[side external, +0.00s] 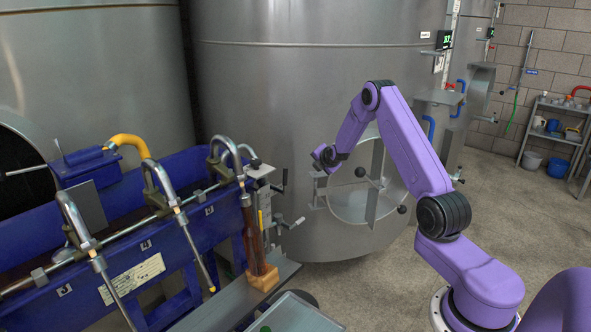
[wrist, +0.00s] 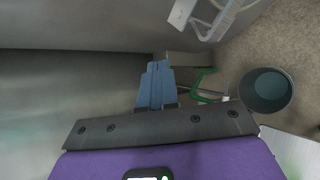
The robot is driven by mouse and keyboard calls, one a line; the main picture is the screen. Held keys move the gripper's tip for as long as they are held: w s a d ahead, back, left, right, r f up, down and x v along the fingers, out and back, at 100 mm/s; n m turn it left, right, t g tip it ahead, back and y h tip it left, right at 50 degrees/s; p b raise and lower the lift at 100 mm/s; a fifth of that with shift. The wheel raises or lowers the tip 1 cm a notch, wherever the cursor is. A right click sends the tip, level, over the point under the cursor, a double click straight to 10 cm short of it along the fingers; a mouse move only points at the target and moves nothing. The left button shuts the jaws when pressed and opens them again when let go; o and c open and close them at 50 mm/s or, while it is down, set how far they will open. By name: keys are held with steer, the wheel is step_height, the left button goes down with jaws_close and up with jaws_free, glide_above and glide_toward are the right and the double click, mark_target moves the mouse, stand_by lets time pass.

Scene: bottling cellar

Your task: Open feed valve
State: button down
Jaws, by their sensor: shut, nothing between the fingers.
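My gripper (side external: 320,168) is in front of the big steel tank, near its round hatch, in the side view. In the wrist view its blue fingers (wrist: 156,72) lie close together, with nothing held. A metal lever handle (side external: 289,222) and a black-tipped upright lever (side external: 282,181) stick out at the right end of the blue filler, left of and below my gripper. I cannot tell which of them, if either, is the feed valve. My gripper appears apart from both. Neither lever can be made out in the wrist view.
The blue filler (side external: 165,262) has several curved spouts, and a brown bottle (side external: 252,240) stands on a wooden block at its right end. The steel tank (side external: 270,100) has a round hatch with black knobs (side external: 360,172). A grey bucket (wrist: 266,89) stands on the floor in the wrist view.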

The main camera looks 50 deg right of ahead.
steer(key=s+a+r+m+g+y, duration=0.25)
steer(key=r+m+y, duration=0.75)
steer(key=m, duration=0.9)
steer(key=w+a+f+y, duration=0.1)
steer(key=w+a+f, duration=0.3)
steer(key=a+f, duration=0.4)
steer(key=shift+w+f+g, duration=0.3)
steer(key=shift+w+g, duration=0.05)
